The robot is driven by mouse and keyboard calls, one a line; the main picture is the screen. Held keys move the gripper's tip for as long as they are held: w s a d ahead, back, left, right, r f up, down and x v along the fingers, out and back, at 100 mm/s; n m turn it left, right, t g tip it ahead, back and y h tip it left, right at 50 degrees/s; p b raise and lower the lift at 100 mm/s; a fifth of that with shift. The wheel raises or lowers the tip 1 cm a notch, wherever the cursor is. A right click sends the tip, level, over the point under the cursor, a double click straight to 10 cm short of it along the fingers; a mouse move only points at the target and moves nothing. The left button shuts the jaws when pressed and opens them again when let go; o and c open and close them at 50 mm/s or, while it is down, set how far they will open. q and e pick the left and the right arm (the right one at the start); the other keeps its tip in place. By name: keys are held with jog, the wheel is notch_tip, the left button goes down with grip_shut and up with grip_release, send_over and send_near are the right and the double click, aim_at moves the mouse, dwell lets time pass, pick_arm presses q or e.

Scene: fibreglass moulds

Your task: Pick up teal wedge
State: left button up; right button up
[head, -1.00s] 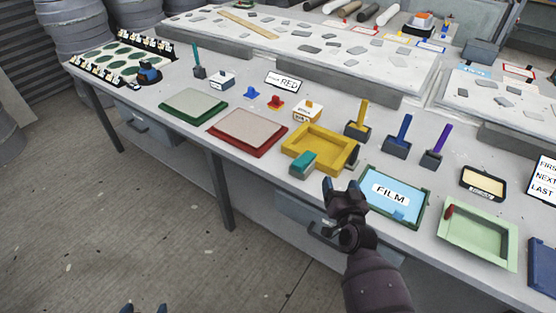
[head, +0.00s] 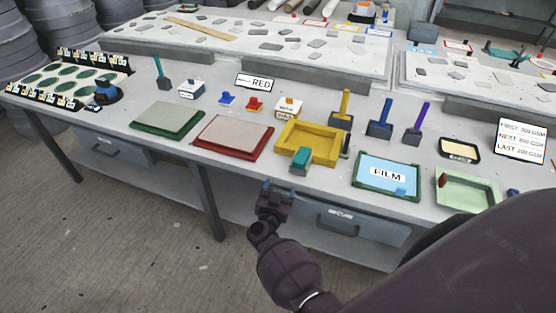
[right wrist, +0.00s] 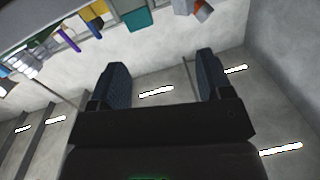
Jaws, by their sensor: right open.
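The teal wedge (head: 301,158) sits at the front edge of the bench, against the front side of the yellow mould (head: 322,160). It also shows as a teal block at the top of the right wrist view (right wrist: 138,19). My right gripper (head: 277,187) is open and empty, in front of the bench edge, a little left of and below the wedge in the head view. My left gripper is not in view.
A red-framed tray (head: 268,144) lies left of the yellow mould. The blue FILM tray (head: 361,193) and a pale green mould (head: 441,199) lie to its right. Handled tools, including a yellow one (head: 346,104), stand behind. A drawer (head: 343,226) is below the bench edge.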

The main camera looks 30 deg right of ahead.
jog(key=h, duration=0.1)
jog(key=g, duration=0.1)
send_near(298, 163)
jog(key=x, duration=0.4)
jog(key=w+d+b, duration=0.2)
jog(key=b, duration=0.1)
jog(key=shift+w+d+f+n, duration=0.1)
jog(key=shift+d+f+n, duration=0.05)
jog(key=shift+d+n, duration=0.15)
jog(key=shift+w+d+b, duration=0.45)
jog(key=shift+w+d, duration=0.05)
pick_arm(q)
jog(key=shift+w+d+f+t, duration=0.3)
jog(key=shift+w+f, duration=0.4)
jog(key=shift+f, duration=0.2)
pick_arm(e)
jog(key=c, duration=1)
